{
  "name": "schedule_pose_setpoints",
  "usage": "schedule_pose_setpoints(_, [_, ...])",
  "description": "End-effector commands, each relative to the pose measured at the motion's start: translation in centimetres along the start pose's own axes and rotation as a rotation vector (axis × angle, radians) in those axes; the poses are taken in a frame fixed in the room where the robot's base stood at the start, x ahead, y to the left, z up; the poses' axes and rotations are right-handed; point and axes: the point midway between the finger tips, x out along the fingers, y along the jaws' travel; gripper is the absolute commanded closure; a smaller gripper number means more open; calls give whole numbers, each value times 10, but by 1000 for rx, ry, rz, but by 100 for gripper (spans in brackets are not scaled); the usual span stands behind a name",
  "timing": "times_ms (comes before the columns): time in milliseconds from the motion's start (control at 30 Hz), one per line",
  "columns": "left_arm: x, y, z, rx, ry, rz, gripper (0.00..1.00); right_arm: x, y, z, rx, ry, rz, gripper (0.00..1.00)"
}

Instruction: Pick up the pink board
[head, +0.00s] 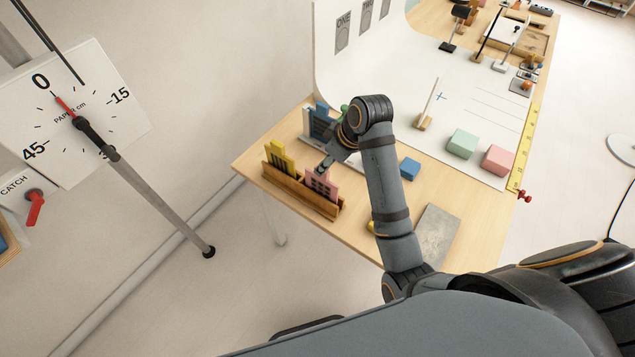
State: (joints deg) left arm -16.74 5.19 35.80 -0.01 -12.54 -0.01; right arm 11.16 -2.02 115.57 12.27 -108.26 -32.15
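The pink board (320,187) stands upright in the right part of a long wooden rack (290,187) near the table's left edge. Dark marks show on its face. My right gripper (323,169) points down and left at the board's top edge, very close to it or touching it. The fingertips are small and partly hidden by the wrist, so I cannot tell whether they are closed on the board. My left gripper is out of view.
A yellow board (280,158) stands in the same rack, left of the pink one. Blue boards (317,122) stand behind. A blue block (410,168), green block (462,144), pink block (498,160) and grey plate (436,229) lie to the right.

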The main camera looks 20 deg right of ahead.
Motion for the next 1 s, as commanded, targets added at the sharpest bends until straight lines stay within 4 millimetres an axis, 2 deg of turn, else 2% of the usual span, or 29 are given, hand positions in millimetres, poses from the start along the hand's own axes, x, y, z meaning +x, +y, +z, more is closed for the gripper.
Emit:
schedule_pose_setpoints(100, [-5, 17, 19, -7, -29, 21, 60, 21, -1, 0, 1, -3, -5, 57])
schedule_pose_setpoints(233, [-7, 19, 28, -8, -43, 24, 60, 35, -1, 0, 0, -1, -2, 57])
schedule_pose_setpoints(333, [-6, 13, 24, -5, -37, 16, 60, 38, -1, 1, 0, -1, -1, 57])
schedule_pose_setpoints(433, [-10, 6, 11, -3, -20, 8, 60, 43, -1, 2, 1, -3, -3, 57])
schedule_pose_setpoints(600, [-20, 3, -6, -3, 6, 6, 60, 73, -3, 5, 1, -3, -2, 57])
schedule_pose_setpoints(733, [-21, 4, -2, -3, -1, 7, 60, 87, -2, 5, 0, -2, -1, 57])
schedule_pose_setpoints(967, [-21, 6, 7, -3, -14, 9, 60, 90, -2, 5, 0, 0, 0, 57])
schedule_pose_setpoints(1000, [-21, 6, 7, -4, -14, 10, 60, 90, -2, 5, 0, 0, 0, 62])
